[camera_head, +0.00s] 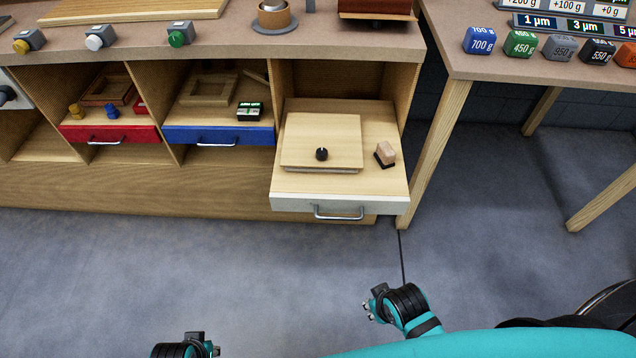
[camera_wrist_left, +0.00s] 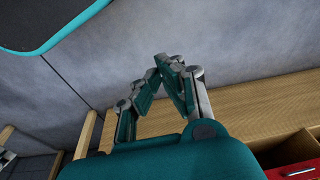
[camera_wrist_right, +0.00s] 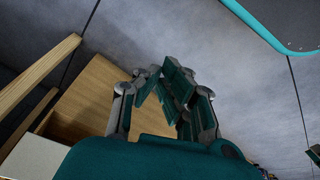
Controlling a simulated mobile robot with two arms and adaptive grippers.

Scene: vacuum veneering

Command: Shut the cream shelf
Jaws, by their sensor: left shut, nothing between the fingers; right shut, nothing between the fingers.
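The cream shelf (camera_head: 290,204) is pulled out of the right-hand bay of the bench in the head view. Its pale front carries a metal bar handle (camera_head: 338,213). On it lie a square wooden board (camera_head: 320,130) with a black knob (camera_head: 321,154) and a small wood-and-black block (camera_head: 385,154). My left gripper (camera_wrist_left: 168,66) is shut and empty in the left wrist view, over grey floor and bench wood. My right gripper (camera_wrist_right: 164,80) is shut and empty in the right wrist view. Neither gripper touches the shelf. My arm parts show low in the head view, in front of the shelf.
The red shelf (camera_head: 110,134) and blue shelf (camera_head: 218,135) sit in bays to the left. A bench leg (camera_head: 432,150) stands close to the cream shelf's right. Several coloured weight blocks (camera_head: 480,41) are on the right table. The floor (camera_head: 200,280) in front is clear.

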